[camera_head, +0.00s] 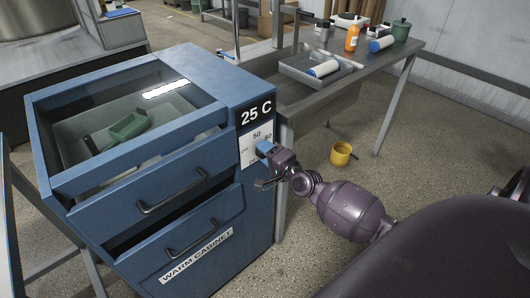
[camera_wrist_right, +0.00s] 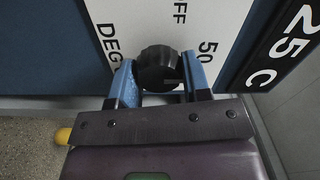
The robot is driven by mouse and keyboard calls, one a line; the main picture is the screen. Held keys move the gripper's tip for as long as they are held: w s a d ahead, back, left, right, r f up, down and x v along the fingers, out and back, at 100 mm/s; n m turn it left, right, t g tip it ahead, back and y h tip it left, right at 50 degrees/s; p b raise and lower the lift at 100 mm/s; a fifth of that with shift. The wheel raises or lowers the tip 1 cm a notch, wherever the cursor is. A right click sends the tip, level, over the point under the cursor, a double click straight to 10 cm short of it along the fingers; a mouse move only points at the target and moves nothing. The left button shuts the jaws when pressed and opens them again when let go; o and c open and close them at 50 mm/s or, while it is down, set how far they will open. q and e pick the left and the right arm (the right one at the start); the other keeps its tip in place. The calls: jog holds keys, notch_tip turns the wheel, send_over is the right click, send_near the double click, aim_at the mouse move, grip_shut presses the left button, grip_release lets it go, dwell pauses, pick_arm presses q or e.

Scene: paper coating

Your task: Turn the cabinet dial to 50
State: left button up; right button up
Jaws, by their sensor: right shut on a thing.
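The blue warm cabinet (camera_head: 225,85) stands at the left in the head view, with "25 C" on its display. In the head view my right gripper (camera_head: 265,149) hides the knob. The knob's pointer setting cannot be told. My left gripper is not in view.
Two cabinet drawers with dark handles (camera_head: 172,192) face front; the lower one looks partly open. A grey table (camera_head: 290,100) behind holds a tray (camera_head: 300,66), an orange bottle (camera_head: 352,38) and a green pot (camera_head: 401,30). A yellow mug (camera_head: 341,154) is on the floor.

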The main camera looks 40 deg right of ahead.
dwell(0.5)
jog(key=o, duration=0.9)
jog(key=shift+s, duration=0.1)
jog(key=s, duration=1)
jog(key=shift+s+d, duration=0.3)
jog(key=shift+d, duration=0.1)
